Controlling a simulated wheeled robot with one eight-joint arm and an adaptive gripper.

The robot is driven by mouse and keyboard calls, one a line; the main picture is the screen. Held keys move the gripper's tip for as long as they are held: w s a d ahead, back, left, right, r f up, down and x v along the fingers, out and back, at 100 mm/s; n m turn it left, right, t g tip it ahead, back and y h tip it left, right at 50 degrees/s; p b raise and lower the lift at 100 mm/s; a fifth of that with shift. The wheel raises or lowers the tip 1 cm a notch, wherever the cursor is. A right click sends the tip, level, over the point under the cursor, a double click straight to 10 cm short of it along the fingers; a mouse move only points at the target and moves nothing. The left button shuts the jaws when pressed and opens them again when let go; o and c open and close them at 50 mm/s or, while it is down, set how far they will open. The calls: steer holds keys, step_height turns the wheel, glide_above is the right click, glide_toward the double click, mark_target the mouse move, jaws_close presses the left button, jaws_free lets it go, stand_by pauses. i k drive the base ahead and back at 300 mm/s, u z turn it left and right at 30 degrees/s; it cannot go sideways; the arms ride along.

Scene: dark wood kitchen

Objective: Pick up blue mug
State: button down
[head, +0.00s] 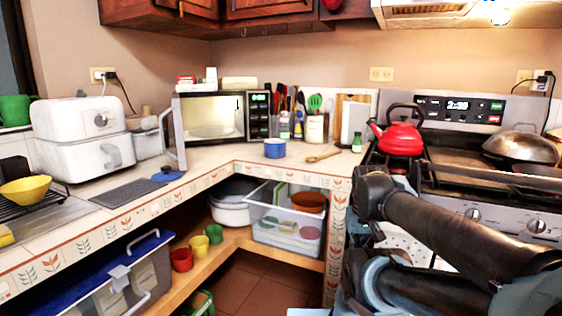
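The blue mug (275,148) stands on the tiled counter near its inner corner, in front of the utensils. It looks like a short, wide blue cylinder, and I cannot make out its handle. Nothing touches it from my side. My dark arm comes in from the right and bends in front of the stove, to the right of the mug and nearer to me. I cannot make out my gripper or its fingers in this view.
A wooden spoon (323,156) lies right of the mug, and a small green-capped bottle (357,143) stands beyond it. An open microwave (213,116) is behind left. A red kettle (400,138) sits on the stove. The counter (225,166) left of the mug is fairly clear.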

mark_target(273, 149)
steer(key=u, duration=1.05)
steer(key=i, duration=0.4)
steer(key=u, duration=0.45)
